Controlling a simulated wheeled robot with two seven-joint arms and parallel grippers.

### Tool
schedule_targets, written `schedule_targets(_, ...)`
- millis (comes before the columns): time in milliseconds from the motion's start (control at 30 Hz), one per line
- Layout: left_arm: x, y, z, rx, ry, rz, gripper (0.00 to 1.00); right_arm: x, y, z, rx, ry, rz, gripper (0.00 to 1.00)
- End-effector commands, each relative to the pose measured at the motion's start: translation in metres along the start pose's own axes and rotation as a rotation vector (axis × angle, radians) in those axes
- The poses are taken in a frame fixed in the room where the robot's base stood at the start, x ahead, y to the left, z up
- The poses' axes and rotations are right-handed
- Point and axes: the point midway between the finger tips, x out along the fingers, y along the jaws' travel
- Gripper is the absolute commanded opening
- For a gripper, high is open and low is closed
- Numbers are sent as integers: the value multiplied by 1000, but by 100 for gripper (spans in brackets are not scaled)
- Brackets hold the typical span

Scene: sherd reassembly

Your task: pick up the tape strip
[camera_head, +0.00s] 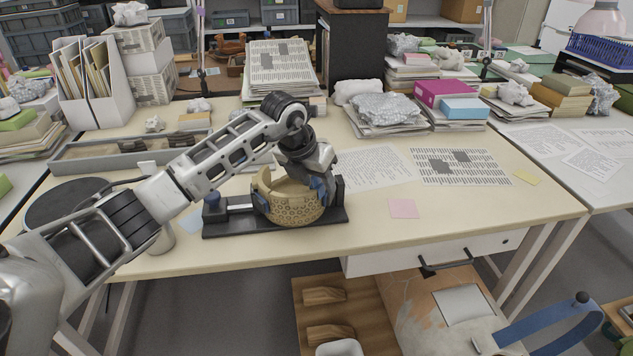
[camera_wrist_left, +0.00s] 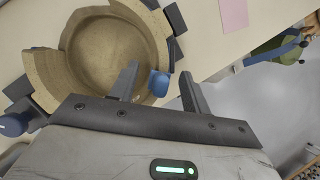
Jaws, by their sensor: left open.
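The tan pottery bowl (camera_head: 288,200), with a honeycomb pattern and a broken, uneven rim, sits in a black clamp stand (camera_head: 240,228) on the table. My left gripper (camera_head: 318,182) is over the bowl's right side, pointing down. In the left wrist view its fingers (camera_wrist_left: 160,72) are open, with a small blue piece (camera_wrist_left: 158,82) between them at the bowl's rim. This piece may be the tape strip, but I cannot tell it surely from a blue clamp part. The fingers do not visibly close on it. The bowl (camera_wrist_left: 115,50) looks hollow and empty from above.
A long grey tray (camera_head: 135,153) lies at the table's left. Printed sheets (camera_head: 460,167) and a pink note (camera_head: 403,208) lie to the right. Paper stacks and bubble wrap (camera_head: 385,106) line the back. The table's front right is mostly clear.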

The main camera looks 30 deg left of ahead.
Motion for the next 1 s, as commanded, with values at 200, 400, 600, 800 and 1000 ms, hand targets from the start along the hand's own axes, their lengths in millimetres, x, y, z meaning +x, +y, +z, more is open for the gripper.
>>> schedule_targets(200, 0, 0, 0, 0, 1, 0, 19, 0, 0, 0, -1, -1, 0, 47)
schedule_targets(400, 0, 0, 0, 0, 1, -1, 12, 0, 0, 0, -1, 1, 0, 47)
schedule_targets(600, -2, 0, 1, 0, 0, 0, 12, 0, 0, -2, -2, 2, 0, 47)
schedule_targets(800, -18, -2, 7, 1, 0, 0, 12, -7, 0, -12, -14, 1, 5, 47)
schedule_targets(1000, -55, -6, 9, 3, 2, 2, 12, -18, 2, -21, -52, -33, 21, 47)
